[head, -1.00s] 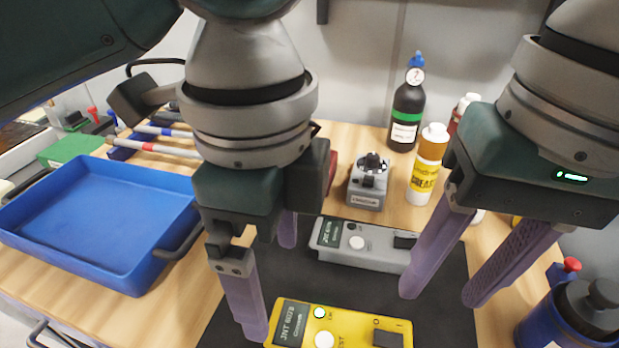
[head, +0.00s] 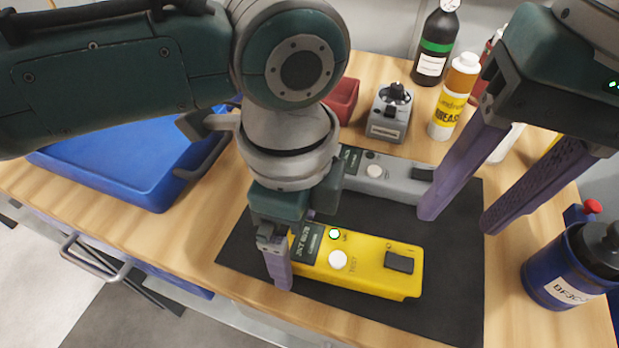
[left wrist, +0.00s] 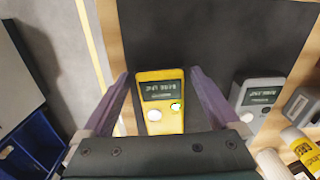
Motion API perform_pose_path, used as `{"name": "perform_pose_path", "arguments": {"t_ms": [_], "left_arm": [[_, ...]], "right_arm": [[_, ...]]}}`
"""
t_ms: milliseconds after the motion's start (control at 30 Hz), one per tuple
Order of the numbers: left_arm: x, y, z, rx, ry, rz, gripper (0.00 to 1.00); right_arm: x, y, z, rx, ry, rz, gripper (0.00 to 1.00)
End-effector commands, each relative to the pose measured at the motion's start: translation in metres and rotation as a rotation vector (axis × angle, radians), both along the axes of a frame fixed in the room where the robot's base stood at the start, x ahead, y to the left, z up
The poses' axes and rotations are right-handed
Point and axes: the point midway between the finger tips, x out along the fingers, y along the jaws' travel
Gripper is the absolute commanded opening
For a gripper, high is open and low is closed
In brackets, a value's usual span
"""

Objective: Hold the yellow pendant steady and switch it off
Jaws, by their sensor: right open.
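The yellow pendant (head: 375,275) lies on a black mat (head: 450,315). It has a dark label, a white lamp with a green ring (head: 334,234), a white button (head: 338,259) and a black rocker switch (head: 399,262) at its right end. My left gripper (head: 297,250) is over its left, labelled end, one finger on the near side and the other mostly hidden on the far side. In the left wrist view the open fingers (left wrist: 160,72) straddle the pendant with small gaps. My right gripper (head: 459,224) is open and empty, above the mat's right side.
A similar grey pendant (head: 395,178) lies behind the yellow one. A grey knob box (head: 390,115), yellow grease bottle (head: 452,97) and black bottle (head: 433,50) stand behind. A blue tray (head: 110,170) is left; a blue container (head: 565,265) is right.

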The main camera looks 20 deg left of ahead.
Motion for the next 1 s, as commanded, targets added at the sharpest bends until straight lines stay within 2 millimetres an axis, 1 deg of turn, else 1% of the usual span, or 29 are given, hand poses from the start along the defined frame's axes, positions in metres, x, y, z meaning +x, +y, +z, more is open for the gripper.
{"name": "perform_pose_path", "arguments": {"t_ms": [33, 67, 800, 833, 867, 1000], "left_arm": [[0.0000, -0.0001, 0.0002, 0.000, 0.000, 0.000, 0.89], [0.0000, -0.0001, 0.0002, 0.000, 0.000, 0.000, 0.85], [0.0002, -0.0002, 0.0006, -0.001, 0.000, 0.000, 0.02], [0.0002, -0.0002, 0.0006, -0.001, 0.000, 0.000, 0.00], [0.0002, -0.0002, 0.0006, -0.001, 0.000, 0.000, 0.71], [0.0002, -0.0002, 0.0007, -0.001, 0.000, 0.000, 0.55]], "right_arm": [[0.0000, 0.0000, 0.0000, 0.000, 0.000, 0.000, 0.50], [0.0000, 0.0000, 0.0000, 0.000, 0.000, 0.000, 0.50], [0.0000, 0.0000, 0.0000, 0.000, 0.000, 0.000, 0.50], [0.0000, 0.0000, 0.0000, 0.000, 0.000, 0.000, 0.50], [0.0000, 0.0000, 0.0000, 0.000, 0.000, 0.000, 0.50], [0.0000, 0.0000, 0.0000, 0.000, 0.000, 0.000, 0.50]]}}
